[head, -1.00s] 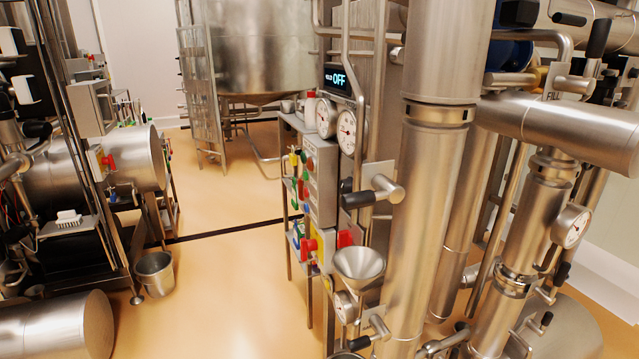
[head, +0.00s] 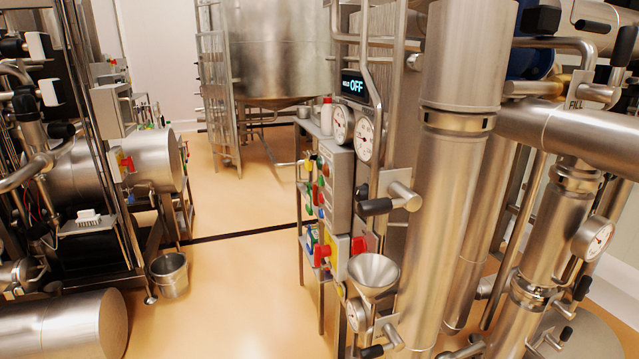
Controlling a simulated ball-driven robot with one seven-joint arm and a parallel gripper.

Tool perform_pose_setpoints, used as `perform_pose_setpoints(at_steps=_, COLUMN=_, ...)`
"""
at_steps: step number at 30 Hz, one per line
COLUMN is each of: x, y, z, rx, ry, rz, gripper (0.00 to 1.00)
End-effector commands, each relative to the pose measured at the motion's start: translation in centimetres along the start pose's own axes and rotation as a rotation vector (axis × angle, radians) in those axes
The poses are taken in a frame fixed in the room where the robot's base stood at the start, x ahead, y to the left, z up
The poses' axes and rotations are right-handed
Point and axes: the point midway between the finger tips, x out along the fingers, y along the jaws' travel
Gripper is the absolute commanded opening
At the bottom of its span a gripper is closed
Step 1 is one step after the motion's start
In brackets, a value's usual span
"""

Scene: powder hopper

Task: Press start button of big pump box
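My gripper is not in view. A grey control box (head: 341,188) stands in the middle on a metal frame, beside the tall steel column. Its left face carries several coloured buttons, among them a red one (head: 325,170) and a green one (head: 308,205). Below it sits a smaller white box (head: 341,254) with red and yellow parts. Another small box with a red knob (head: 127,163) is on the steel cylinder at the left. No label is readable, so I cannot tell which is the big pump box or which button is start.
A metal bucket (head: 169,276) stands on the floor at left centre. A steel funnel (head: 374,273) and pipe handle (head: 391,203) stick out near the grey box. A display reads OFF (head: 355,86). The orange floor (head: 240,290) between the machines is clear.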

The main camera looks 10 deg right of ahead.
Motion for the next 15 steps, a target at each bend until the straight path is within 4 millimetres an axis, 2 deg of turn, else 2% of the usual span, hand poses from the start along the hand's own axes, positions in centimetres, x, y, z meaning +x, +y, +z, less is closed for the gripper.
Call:
perform_pose_setpoints(at_steps=4, x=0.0, y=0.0, z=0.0, rx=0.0, ry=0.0, rz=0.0, gripper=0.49)
perform_pose_setpoints(at_steps=15, x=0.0, y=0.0, z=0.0, rx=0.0, ry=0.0, rz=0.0, gripper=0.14)
